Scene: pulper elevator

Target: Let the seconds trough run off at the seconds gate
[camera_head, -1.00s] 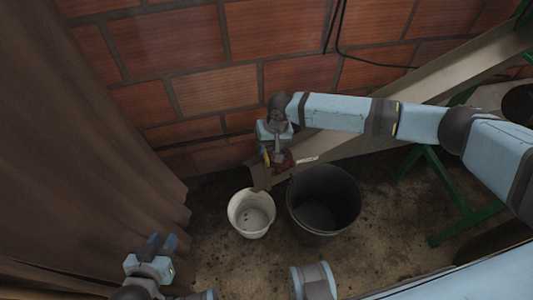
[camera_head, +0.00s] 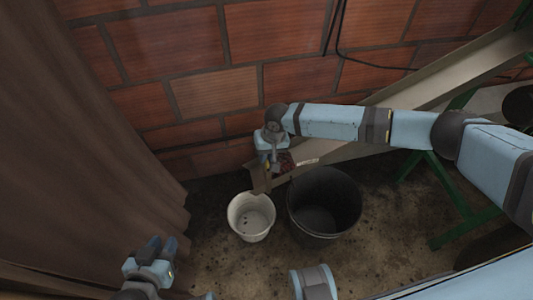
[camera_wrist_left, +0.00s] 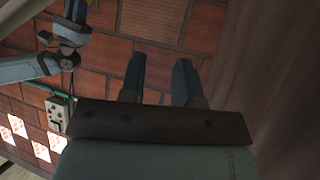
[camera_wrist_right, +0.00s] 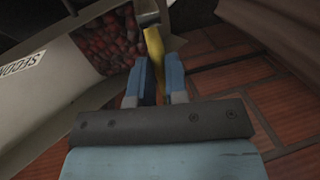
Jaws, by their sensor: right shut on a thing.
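The seconds trough (camera_head: 330,150) slopes down from the upper right to its low end above the pails; its label, partly readable as "SECON", shows in the right wrist view (camera_wrist_right: 20,70). Dark red cherries (camera_wrist_right: 108,42) lie in its low end. My right gripper (camera_head: 268,160) is at that end, shut on a yellow handle (camera_wrist_right: 154,45) beside a grey metal piece (camera_wrist_right: 146,12), apparently the seconds gate. Whether the gate is raised is unclear. My left gripper (camera_head: 163,246) is open and empty at the lower left, clear of the trough.
A white pail (camera_head: 234,222) with a few dark specks inside stands below the trough end. A larger black bucket (camera_head: 345,228) stands right beside it. A brown curtain (camera_head: 90,140) hangs at left, a brick wall (camera_head: 215,90) behind. Green legs (camera_head: 450,190) stand at right.

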